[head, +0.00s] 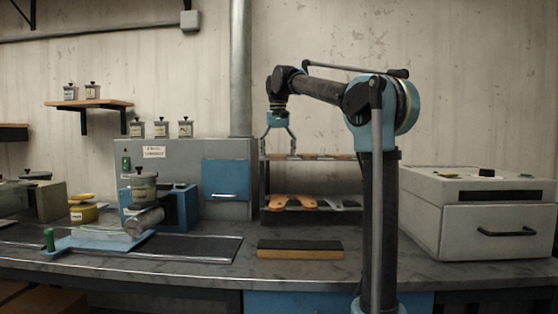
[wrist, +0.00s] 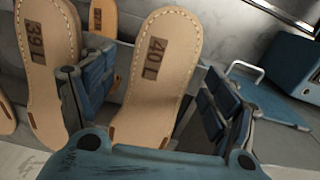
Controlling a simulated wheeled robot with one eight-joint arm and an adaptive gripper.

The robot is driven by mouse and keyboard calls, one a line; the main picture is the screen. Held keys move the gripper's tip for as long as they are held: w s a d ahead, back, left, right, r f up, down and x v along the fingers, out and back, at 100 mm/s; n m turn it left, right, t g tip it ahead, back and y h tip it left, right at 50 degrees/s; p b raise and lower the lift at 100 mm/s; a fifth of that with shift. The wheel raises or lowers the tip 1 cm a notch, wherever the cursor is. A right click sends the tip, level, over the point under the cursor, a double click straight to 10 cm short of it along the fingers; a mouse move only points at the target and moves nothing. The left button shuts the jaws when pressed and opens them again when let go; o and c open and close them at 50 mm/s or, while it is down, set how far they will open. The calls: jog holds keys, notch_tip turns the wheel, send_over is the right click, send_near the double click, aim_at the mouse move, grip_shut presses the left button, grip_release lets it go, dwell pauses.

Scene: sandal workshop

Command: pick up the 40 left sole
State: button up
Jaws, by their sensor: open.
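The 40 left sole (wrist: 157,75) is tan, with stitching along its rim and a dark "40 L" label. It stands tilted in the wrist view. My gripper (wrist: 155,98) is open, with one blue-padded finger on each side of this sole. I cannot tell whether either finger touches it. A similar sole marked "39 L" (wrist: 47,75) stands just left, partly hidden by the left finger. In the head view my gripper (head: 279,140) hangs with spread fingers over the upper shelf of a rack; the 40 left sole cannot be made out there.
Another labelled sole (wrist: 103,18) stands behind, between the two. In the head view the rack's lower shelf (head: 268,212) holds orange and pale soles (head: 306,201). A grey machine (head: 150,160) stands left of the rack, and a white drawer unit (head: 460,215) stands right.

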jog(key=shift+d, duration=0.1)
jog(key=shift+c, duration=0.2)
jog(key=c, duration=1.2)
